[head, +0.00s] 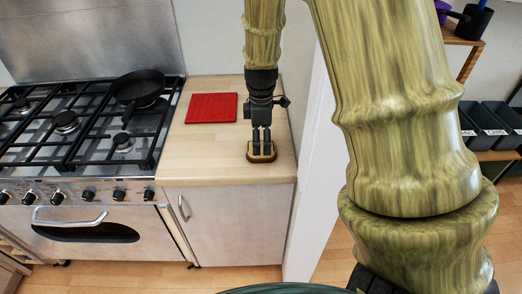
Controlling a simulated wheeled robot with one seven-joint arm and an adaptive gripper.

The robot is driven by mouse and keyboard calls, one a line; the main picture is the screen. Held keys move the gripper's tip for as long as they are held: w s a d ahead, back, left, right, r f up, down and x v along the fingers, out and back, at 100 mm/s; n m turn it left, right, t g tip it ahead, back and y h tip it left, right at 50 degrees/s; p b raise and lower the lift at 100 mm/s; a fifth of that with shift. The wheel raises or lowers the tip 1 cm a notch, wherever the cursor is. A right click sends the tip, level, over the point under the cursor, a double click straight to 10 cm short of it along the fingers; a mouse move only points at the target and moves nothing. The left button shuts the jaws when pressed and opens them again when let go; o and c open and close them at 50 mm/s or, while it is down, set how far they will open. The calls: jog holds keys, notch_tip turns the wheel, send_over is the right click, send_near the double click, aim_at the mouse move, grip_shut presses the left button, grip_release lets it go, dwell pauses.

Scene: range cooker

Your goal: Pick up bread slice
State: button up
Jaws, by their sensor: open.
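The bread slice (254,158) lies flat near the front right of the wooden counter (200,164), brown crust around a paler face. My gripper (262,150) points straight down over the slice. Its fingers are open, with their tips at or just above the slice, one toward each side of its middle. I cannot tell whether the tips touch it. The fingers hide part of the slice.
A red board (211,107) lies on the counter behind and left of the slice. A black frying pan (138,86) sits on the gas cooker (88,135) at left. A white wall edge (311,165) stands close to the counter's right side. The counter left of the slice is clear.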

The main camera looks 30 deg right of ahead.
aim_at(262, 158)
jog(key=shift+f+p, duration=0.5)
jog(key=shift+f, duration=1.5)
jog(key=shift+c, duration=0.4)
jog(key=c, duration=0.9)
